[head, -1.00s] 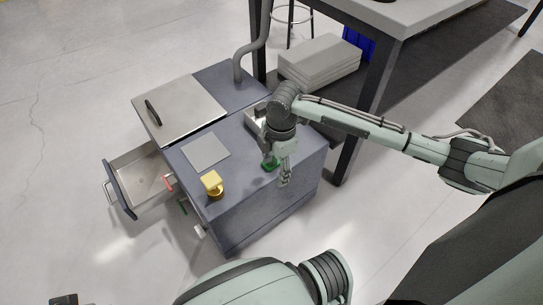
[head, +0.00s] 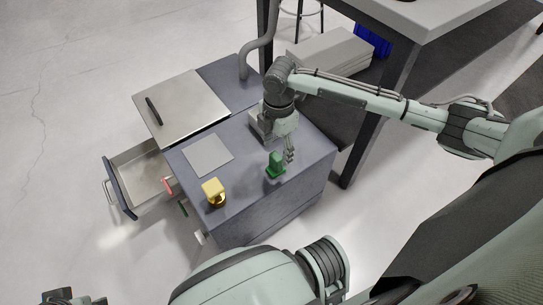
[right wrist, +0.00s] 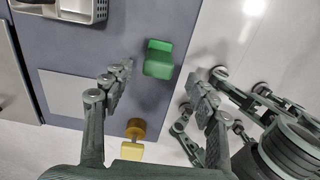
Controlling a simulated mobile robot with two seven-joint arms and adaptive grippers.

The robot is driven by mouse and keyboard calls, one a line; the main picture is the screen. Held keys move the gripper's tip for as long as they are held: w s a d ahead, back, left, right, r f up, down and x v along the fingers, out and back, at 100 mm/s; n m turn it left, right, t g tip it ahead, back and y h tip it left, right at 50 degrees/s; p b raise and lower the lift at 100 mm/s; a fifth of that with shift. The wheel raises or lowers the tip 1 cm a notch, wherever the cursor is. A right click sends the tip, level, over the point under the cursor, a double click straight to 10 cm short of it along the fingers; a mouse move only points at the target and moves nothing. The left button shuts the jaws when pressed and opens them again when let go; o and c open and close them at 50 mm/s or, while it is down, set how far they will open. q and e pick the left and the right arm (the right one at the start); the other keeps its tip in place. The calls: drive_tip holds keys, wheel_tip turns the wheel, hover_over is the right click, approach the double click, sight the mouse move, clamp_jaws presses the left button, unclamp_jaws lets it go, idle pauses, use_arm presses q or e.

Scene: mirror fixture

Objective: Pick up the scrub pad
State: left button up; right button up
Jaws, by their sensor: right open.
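The green block-like thing (head: 274,166), which I take for the scrub pad, stands on the grey-blue cabinet top near its right front edge. It also shows in the right wrist view (right wrist: 159,60). My right gripper (head: 289,157) is above the cabinet, just right of and behind the green thing in the head view. In the right wrist view, its open fingers (right wrist: 160,80) are spread wide, with the green thing beyond the gap and nothing held. My left gripper (head: 73,298) shows only partly at the bottom left edge; its jaws are unclear.
A yellow block on a round gold base (head: 214,191) stands near the cabinet's front edge. A flat grey square (head: 208,155) lies behind it. A drawer (head: 139,177) stands open at left. A metal tray (right wrist: 75,9) is at the back. A table leg (head: 375,125) is close at right.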

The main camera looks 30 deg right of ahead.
sight(276, 157)
drive_tip(key=shift+f, duration=0.4)
wheel_tip(276, 157, down, 4)
drive_tip(key=shift+a+f+b, duration=0.1)
drive_tip(key=shift+b, duration=0.4)
wheel_tip(276, 157, down, 2)
drive_tip(key=shift+w+f, duration=0.1)
drive_tip(key=shift+f, duration=0.2)
use_arm(q)
drive_tip(key=r, duration=0.3)
drive_tip(key=shift+s+d+t, duration=0.25)
drive_tip(key=shift+d+t, duration=0.05)
drive_tip(key=shift+d, duration=0.1)
use_arm(e)
drive_tip(key=shift+c, duration=0.2)
clamp_jaws()
use_arm(q)
drive_tip(key=shift+f, duration=0.1)
